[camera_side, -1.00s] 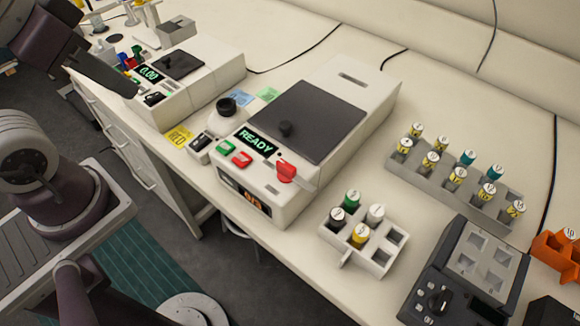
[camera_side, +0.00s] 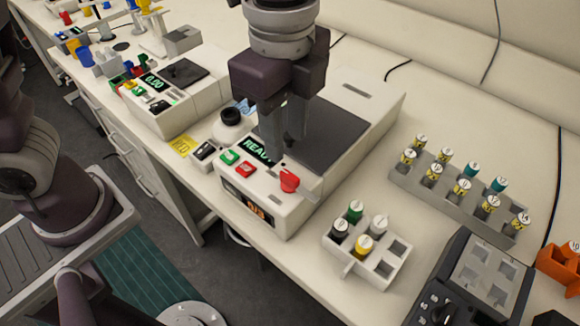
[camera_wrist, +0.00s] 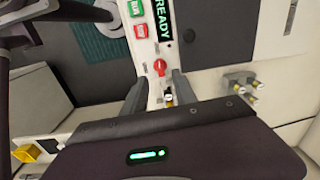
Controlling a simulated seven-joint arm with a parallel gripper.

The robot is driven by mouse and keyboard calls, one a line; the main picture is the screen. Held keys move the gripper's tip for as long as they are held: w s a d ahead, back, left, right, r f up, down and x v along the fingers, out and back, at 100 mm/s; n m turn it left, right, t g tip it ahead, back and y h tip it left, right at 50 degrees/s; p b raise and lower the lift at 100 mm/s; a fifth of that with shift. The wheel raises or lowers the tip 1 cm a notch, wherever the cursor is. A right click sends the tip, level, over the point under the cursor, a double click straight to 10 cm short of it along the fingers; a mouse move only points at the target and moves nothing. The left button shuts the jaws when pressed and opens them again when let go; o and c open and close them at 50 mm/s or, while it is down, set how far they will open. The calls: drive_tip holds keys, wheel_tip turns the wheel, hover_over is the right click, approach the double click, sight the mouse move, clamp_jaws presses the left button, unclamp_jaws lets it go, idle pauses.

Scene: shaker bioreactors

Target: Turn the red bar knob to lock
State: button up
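The red bar knob (camera_side: 289,181) sits on the front panel of the white bioreactor unit (camera_side: 272,212), right of the READY display (camera_side: 257,150). In the wrist view the red knob (camera_wrist: 160,67) shows just beyond and between my two fingers. My gripper (camera_side: 283,146) points down over the front of the unit, behind and slightly left of the knob in the side view. It is open and empty, apart from the knob. In the wrist view the gap of my gripper (camera_wrist: 160,86) is clear to see.
A green button (camera_side: 229,157) and a red button (camera_side: 245,169) lie left of the knob. The dark lid (camera_side: 330,130) is behind my gripper. A white rack (camera_side: 350,264) with several capped vials stands to the right. A second unit (camera_side: 172,118) stands at the left.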

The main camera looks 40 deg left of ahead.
sight(290, 175)
drive_tip(key=shift+m, duration=0.3)
drive_tip(key=f, duration=0.7)
drive_tip(key=shift+d+f, duration=0.3)
drive_tip(key=shift+f, duration=0.05)
drive_tip(key=shift+c, duration=0.2)
clamp_jaws()
